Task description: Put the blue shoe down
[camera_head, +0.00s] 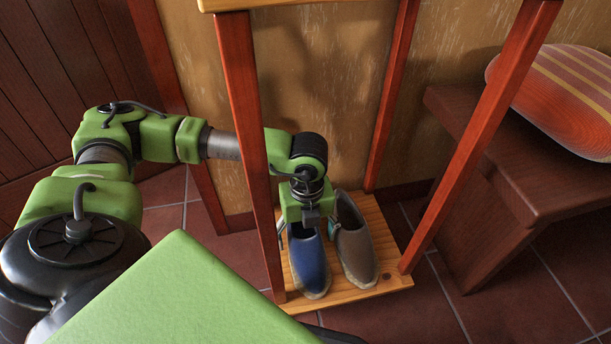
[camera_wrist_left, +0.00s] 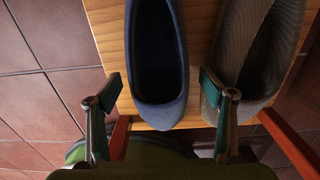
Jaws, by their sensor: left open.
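The blue shoe (camera_head: 308,262) stands on the low wooden shelf of a rack, its toe toward the front edge. A brown-grey shoe (camera_head: 356,245) stands beside it on the right. My left gripper (camera_head: 305,222) is open above the rear of the blue shoe. In the left wrist view the blue shoe (camera_wrist_left: 158,60) lies between the spread fingers of the gripper (camera_wrist_left: 163,100), with a gap on each side. The right finger overlaps the brown-grey shoe (camera_wrist_left: 255,55) in that view. My right gripper is not in view.
The rack's red posts (camera_head: 248,150) stand around the shoes, and my left arm reaches between them. An upper board (camera_head: 285,3) crosses above. A dark wooden bench (camera_head: 500,150) with a striped orange cushion (camera_head: 560,98) stands at right. Tiled floor (camera_head: 520,300) lies in front.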

